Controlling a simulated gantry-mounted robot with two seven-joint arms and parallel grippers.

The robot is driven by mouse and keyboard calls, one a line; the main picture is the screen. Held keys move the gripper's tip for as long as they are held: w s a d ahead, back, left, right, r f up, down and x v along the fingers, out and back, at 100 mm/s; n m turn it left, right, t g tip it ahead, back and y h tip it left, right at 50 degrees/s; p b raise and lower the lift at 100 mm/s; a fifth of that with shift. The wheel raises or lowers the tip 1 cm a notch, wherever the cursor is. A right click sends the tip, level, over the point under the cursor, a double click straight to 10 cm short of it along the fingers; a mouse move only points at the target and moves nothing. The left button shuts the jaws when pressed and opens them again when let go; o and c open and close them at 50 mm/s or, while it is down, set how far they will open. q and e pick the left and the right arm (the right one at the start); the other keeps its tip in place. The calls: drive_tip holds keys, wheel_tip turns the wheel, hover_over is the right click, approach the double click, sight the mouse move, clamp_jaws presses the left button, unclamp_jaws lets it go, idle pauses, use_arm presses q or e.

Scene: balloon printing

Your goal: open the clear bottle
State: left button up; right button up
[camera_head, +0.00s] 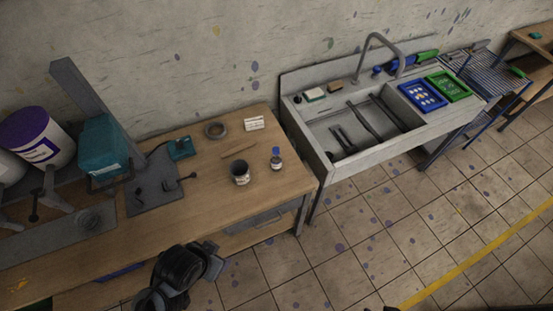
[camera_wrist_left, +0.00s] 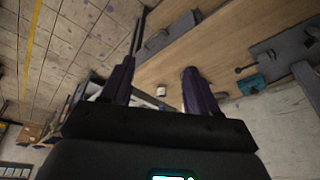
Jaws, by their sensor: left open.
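A small bottle (camera_head: 277,164), seemingly the clear bottle, stands upright on the wooden workbench (camera_head: 215,190) near its right end, with a blue cap (camera_head: 276,150) on top. An open can (camera_head: 240,173) with a pale label stands just left of it. My left gripper (camera_wrist_left: 159,66) is open and empty, its two dark fingers apart in the left wrist view. A small pale container (camera_wrist_left: 161,91) shows beyond the fingers; I cannot tell which one it is. In the head view my left arm is low in front of the bench, away from the bottle. My right gripper is not in view.
A tape roll (camera_head: 215,130), a white box (camera_head: 254,123) and a teal block (camera_head: 180,148) lie on the bench. A teal machine (camera_head: 104,146) stands at left. A sink (camera_head: 315,137) adjoins the right. The bench front around the bottle is clear.

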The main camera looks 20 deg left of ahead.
use_arm(q)
drive_tip(key=shift+o, duration=0.5)
drive_tip(key=o, duration=0.4)
